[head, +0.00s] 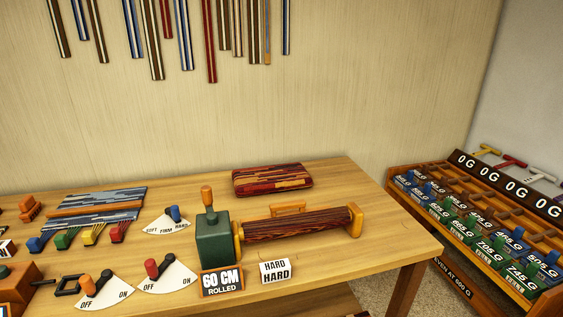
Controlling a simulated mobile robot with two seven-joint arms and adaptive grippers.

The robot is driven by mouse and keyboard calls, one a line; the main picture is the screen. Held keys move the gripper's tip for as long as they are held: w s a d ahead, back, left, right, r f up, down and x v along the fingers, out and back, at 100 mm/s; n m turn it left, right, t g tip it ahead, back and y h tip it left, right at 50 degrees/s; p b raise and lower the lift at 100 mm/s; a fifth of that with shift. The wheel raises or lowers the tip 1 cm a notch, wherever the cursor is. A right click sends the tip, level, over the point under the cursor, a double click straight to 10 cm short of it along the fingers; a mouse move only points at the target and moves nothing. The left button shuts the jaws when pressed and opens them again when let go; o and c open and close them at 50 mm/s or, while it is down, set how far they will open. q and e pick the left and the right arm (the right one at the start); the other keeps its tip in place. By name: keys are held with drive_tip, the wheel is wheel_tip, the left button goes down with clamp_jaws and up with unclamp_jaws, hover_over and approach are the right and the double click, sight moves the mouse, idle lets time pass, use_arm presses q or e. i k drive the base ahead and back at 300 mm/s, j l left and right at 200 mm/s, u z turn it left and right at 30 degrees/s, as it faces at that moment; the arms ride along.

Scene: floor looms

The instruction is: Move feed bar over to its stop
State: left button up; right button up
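No part in view is labelled as the feed bar. A low orange bar with a raised handle (288,210) lies just behind the dark red-brown striped roll (298,224) and may be it. The roll lies across the table between an orange collar at the green box (212,240) and an orange end piece (355,219). Neither of my grippers is in view.
Signs read "60 CM ROLLED" (222,281) and "HARD HARD" (275,271). An orange lever (87,285) and a red lever (152,268) stand by OFF/ON dials. A striped pad (272,179) lies behind. A weight rack (480,225) stands right.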

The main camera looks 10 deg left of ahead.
sight(300, 203)
drive_tip(key=u, duration=1.25)
drive_tip(key=l+u, duration=0.15)
drive_tip(key=l, duration=0.25)
drive_tip(key=k+l+u, duration=0.15)
drive_tip(key=l, duration=0.25)
drive_tip(key=k+l+u, duration=0.15)
drive_tip(key=l, duration=0.25)
drive_tip(key=l+u, duration=0.15)
drive_tip(key=l, duration=0.25)
drive_tip(key=k, duration=0.05)
